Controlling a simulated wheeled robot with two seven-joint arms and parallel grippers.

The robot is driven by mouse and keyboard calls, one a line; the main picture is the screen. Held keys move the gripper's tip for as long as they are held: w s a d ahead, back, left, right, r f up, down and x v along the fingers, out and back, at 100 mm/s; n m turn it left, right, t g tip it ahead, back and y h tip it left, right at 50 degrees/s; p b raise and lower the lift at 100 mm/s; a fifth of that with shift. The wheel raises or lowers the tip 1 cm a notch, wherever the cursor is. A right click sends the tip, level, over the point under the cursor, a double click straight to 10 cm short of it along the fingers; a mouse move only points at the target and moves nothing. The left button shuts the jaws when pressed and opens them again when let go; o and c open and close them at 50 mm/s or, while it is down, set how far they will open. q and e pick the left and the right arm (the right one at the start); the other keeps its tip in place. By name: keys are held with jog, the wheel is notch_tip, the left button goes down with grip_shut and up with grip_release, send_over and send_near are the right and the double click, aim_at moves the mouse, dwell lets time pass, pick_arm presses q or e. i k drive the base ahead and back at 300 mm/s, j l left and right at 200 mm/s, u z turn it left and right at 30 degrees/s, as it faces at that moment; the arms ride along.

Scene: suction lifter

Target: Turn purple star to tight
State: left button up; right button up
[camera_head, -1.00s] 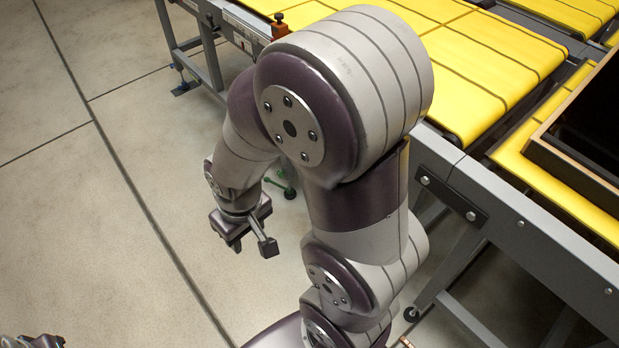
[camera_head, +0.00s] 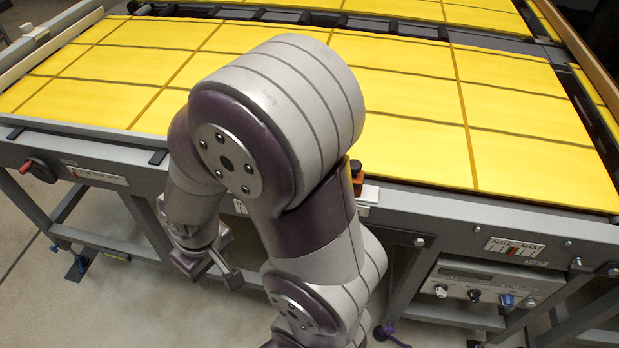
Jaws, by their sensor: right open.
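A small purple part (camera_head: 384,331) shows low near the floor at the bottom of the view, right of my right arm. It looks like a star-shaped knob, partly hidden by the arm, and its setting cannot be read. My right gripper (camera_head: 210,270) is open and empty. It hangs in front of the conveyor frame, left of the purple part and well apart from it. My left gripper is not in view.
A yellow-topped conveyor (camera_head: 500,150) on a grey frame spans the view. A control box (camera_head: 478,290) with several knobs hangs under its right side. A red-handled knob (camera_head: 30,168) is at the left. Open floor lies front left.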

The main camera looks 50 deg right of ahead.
aim_at(388, 330)
jog(key=i+z, duration=0.1)
jog(key=z, duration=0.35)
jog(key=i+z, duration=0.15)
jog(key=z, duration=0.35)
jog(key=i+j+z, duration=0.1)
jog(key=z, duration=0.35)
jog(key=j+z, duration=0.2)
jog(key=z, duration=0.25)
jog(key=i+j+z, duration=0.1)
jog(key=z, duration=0.4)
jog(key=j+z, duration=0.25)
jog(key=z, duration=0.2)
jog(key=j+z, duration=0.2)
jog(key=z, duration=0.25)
jog(key=i+l+z, duration=0.1)
jog(key=i+z, duration=0.4)
jog(key=z, duration=0.25)
